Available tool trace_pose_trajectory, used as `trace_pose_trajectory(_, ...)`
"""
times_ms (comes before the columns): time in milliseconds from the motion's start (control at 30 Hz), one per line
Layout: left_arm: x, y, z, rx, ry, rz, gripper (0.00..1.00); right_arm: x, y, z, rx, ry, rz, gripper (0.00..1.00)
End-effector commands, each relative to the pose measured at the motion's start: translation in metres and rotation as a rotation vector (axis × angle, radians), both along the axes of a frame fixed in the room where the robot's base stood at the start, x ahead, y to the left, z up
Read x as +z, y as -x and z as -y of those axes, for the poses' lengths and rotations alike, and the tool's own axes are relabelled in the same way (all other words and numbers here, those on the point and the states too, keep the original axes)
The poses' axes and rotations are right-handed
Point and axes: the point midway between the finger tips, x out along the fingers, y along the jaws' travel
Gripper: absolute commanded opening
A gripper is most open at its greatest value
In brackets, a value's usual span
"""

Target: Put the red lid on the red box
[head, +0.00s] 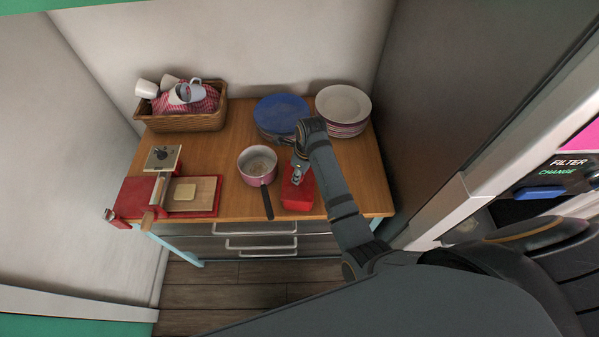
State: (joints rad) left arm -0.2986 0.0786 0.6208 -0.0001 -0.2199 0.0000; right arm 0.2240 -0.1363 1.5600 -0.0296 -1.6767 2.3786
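A small red box-shaped piece (298,196) stands near the front edge of the wooden counter, right of centre. My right gripper (297,176) is directly over it, touching or very near its top. I cannot tell whether its fingers are closed on the piece. At the left front is a shallow red-rimmed tray (206,213) with a wooden bottom and a pale block in it. A larger red piece (131,199) lies against its left side. I cannot tell for certain which red piece is the lid and which the box. My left gripper is not in view.
A pink saucepan (257,166) stands just left of my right gripper, its dark handle pointing forward. Blue plates (281,110) and white plates (343,104) are stacked behind. A wicker basket (190,122) with mugs and a small square item (162,158) are at left.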

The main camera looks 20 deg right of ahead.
Motion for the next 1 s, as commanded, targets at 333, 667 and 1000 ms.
trace_pose_trajectory(333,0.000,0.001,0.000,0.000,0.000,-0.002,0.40,-0.002,0.000,0.000,0.000,0.000,0.000,0.52)
trace_pose_trajectory(667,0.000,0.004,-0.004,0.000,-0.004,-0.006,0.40,0.000,0.000,0.000,0.000,0.000,0.001,0.53)
trace_pose_trajectory(1000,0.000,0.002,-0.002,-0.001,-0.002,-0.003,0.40,0.058,0.006,0.006,0.000,0.000,0.003,0.53)
